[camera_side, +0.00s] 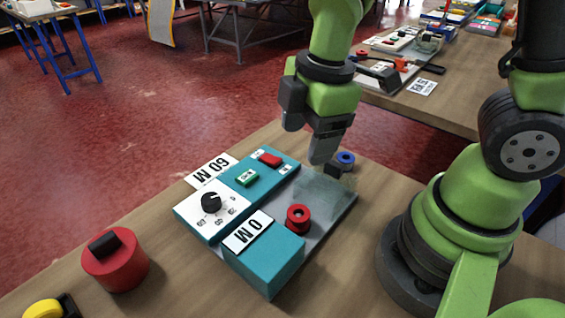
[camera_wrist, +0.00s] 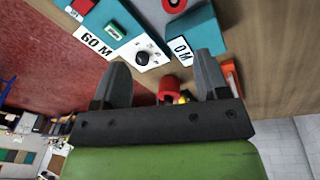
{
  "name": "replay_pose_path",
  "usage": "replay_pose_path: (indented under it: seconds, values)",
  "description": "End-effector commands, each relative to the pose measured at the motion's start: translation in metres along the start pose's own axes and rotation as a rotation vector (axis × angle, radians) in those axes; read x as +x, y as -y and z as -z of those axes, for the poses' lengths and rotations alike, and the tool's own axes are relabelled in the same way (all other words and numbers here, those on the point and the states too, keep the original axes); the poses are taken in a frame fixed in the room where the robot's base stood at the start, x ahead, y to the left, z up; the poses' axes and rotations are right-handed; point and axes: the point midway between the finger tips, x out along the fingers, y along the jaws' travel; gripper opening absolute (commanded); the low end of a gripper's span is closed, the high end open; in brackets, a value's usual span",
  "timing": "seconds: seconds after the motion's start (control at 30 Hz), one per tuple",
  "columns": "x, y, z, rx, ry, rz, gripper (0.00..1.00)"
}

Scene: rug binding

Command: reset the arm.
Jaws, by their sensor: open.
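My gripper (camera_side: 328,140) hangs from the green arm above the back right of the control panel, near a small blue ring-topped part (camera_side: 345,158). I cannot tell whether it touches anything. In the wrist view my gripper (camera_wrist: 162,78) has its two grey fingers wide apart with nothing between them. The teal and white control panel (camera_side: 228,190) lies on the wooden table, with a black knob (camera_side: 211,202), a green button (camera_side: 246,178) and a red switch (camera_side: 269,159). Its knob also shows in the wrist view (camera_wrist: 142,58).
A teal box (camera_side: 268,262) labelled "0 M" and a red ring (camera_side: 298,218) stand at the panel's near side. A red cylinder with a black top (camera_side: 115,262) and a yellow part (camera_side: 42,309) are at front left. Another bench (camera_side: 450,105) holds equipment behind.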

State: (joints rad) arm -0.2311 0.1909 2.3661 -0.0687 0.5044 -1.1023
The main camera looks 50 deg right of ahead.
Motion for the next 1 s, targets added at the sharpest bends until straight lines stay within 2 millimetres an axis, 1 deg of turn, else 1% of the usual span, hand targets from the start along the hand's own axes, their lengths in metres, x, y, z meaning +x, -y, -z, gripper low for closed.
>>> replay_pose_path:
  seconds: [0.03, 0.2, 0.33, 0.4, 0.5, 0.6, 0.7, 1.0]
  values:
    - [-0.021, -0.002, -0.003, 0.144, -0.043, -0.043, 0.68]
    - [-0.076, 0.004, -0.017, 0.641, -0.19, -0.115, 0.68]
    - [-0.109, 0.018, -0.029, 0.988, -0.324, -0.133, 0.68]
    - [-0.122, 0.026, -0.034, 1.144, -0.391, -0.128, 0.68]
    - [-0.134, 0.036, -0.04, 1.312, -0.471, -0.115, 0.68]
    - [-0.141, 0.043, -0.043, 1.415, -0.52, -0.099, 0.68]
    - [-0.143, 0.046, -0.044, 1.463, -0.542, -0.09, 0.68]
    - [-0.143, 0.046, -0.044, 1.47, -0.544, -0.088, 0.68]
